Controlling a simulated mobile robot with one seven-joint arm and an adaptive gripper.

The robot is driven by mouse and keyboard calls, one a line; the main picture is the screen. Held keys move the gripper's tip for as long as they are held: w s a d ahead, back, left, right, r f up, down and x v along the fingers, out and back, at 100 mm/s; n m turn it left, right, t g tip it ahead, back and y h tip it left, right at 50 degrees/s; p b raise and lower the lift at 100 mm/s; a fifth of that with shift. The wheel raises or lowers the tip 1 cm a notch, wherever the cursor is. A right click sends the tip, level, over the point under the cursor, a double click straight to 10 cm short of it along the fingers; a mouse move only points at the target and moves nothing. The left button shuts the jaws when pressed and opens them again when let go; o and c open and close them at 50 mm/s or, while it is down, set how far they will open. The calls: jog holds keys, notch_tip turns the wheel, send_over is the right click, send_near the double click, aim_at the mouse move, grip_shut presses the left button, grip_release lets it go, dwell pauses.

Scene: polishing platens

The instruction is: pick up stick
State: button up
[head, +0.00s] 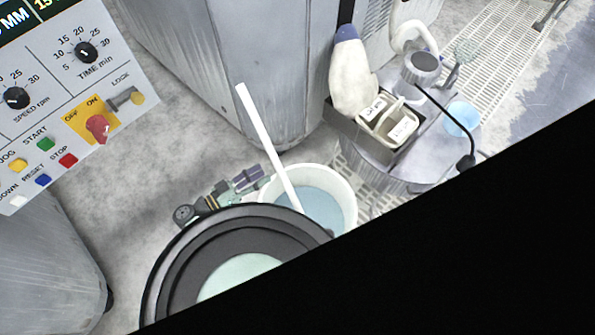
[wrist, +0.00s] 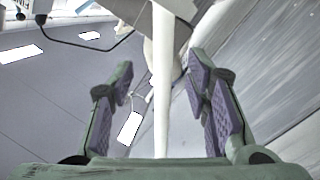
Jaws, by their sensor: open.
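The stick (head: 266,140) is long, thin and white. In the head view it leans out of a white bucket (head: 352,192), tilted up to the left, with its lower end at the bluish contents. My gripper (head: 247,180) is low at the left of the bucket, beside the stick, partly hidden by dark round parts in front. In the wrist view the stick (wrist: 162,95) runs upright between the purple pads of my gripper (wrist: 160,75). The fingers are apart, and gaps show between the stick and both pads.
A control panel (head: 70,90) with knobs and buttons is at upper left. A grey metal housing (head: 230,50) stands behind the stick. A small stand (head: 375,160) with bottles and a container is right of the bucket. Black covers the lower right.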

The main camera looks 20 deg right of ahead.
jog(key=d, duration=0.2)
jog(key=w+d+b, duration=0.1)
jog(key=d, duration=0.1)
jog(key=w+d, duration=0.1)
jog(key=d, duration=0.2)
jog(key=shift+r, duration=0.15)
jog(key=shift+c, duration=0.4)
grip_shut()
